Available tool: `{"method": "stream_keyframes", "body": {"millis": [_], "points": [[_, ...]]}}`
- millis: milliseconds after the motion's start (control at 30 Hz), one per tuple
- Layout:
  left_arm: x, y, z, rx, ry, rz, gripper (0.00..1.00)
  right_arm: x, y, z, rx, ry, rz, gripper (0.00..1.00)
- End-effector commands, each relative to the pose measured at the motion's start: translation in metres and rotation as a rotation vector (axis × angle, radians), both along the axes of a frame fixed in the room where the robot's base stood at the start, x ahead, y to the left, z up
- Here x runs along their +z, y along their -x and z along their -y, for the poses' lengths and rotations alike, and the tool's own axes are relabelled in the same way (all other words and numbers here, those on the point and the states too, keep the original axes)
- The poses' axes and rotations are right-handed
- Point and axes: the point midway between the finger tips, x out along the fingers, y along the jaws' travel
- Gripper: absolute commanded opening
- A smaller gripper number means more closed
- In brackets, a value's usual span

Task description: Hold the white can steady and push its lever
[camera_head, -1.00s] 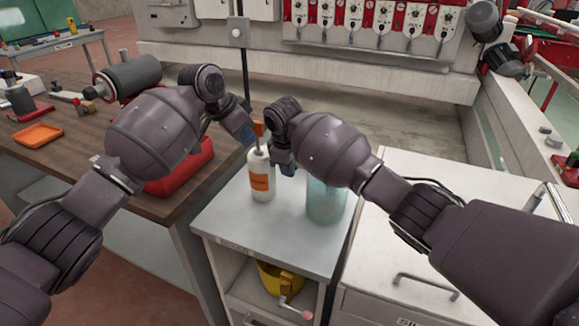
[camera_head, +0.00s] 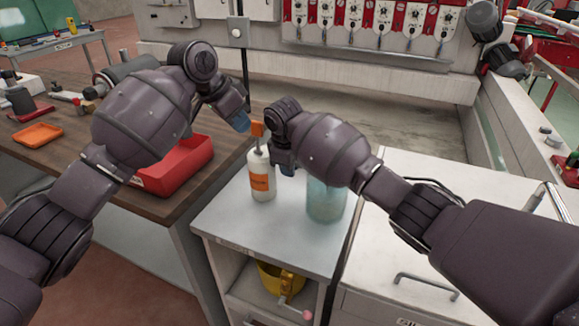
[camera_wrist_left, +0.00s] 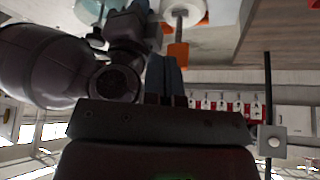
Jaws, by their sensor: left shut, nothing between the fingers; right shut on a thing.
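The white can (camera_head: 261,172) with an orange label stands upright on the grey cabinet top (camera_head: 235,215). Its orange lever (camera_head: 257,129) sits on top; the can (camera_wrist_left: 186,10) and lever (camera_wrist_left: 178,55) also show in the left wrist view. My right gripper (camera_head: 285,169) is shut on the can from its right side; the exact contact is partly hidden. My left gripper (camera_head: 241,122) is shut and empty, just left of the lever and slightly above it. In the left wrist view its fingers (camera_wrist_left: 165,75) are together near the lever, seemingly apart from it.
A translucent bluish container (camera_head: 326,203) stands right of the can. A red bin (camera_head: 178,168) and an orange tray (camera_head: 38,134) are on the wooden bench at left. A yellow container (camera_head: 281,277) sits on the shelf below. The front of the cabinet top is clear.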

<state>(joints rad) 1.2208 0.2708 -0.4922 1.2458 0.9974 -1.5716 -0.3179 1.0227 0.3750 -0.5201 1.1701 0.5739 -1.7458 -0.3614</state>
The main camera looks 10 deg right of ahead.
Motion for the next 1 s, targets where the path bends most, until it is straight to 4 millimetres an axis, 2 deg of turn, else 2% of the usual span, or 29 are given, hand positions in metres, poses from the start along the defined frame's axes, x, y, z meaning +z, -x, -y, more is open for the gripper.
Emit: {"method": "stream_keyframes", "body": {"millis": [200, 433, 467, 633, 1000], "points": [[0.016, 0.000, 0.000, 0.002, 0.000, 0.002, 0.00, 0.000, 0.000, 0.000, 0.000, 0.000, 0.000, 0.00], [0.017, 0.000, 0.000, 0.001, 0.000, 0.000, 0.00, 0.000, 0.000, 0.000, 0.000, 0.000, 0.000, 0.00], [0.017, 0.000, 0.000, 0.001, 0.001, 0.001, 0.00, 0.000, 0.000, 0.000, 0.000, 0.000, 0.000, 0.19], [0.017, 0.000, 0.000, 0.001, 0.000, 0.000, 0.00, 0.000, 0.000, 0.000, 0.000, 0.000, 0.000, 0.44], [0.016, 0.000, 0.000, 0.001, 0.000, 0.000, 0.00, 0.005, 0.000, -0.001, 0.000, 0.000, 0.001, 0.44]]}}
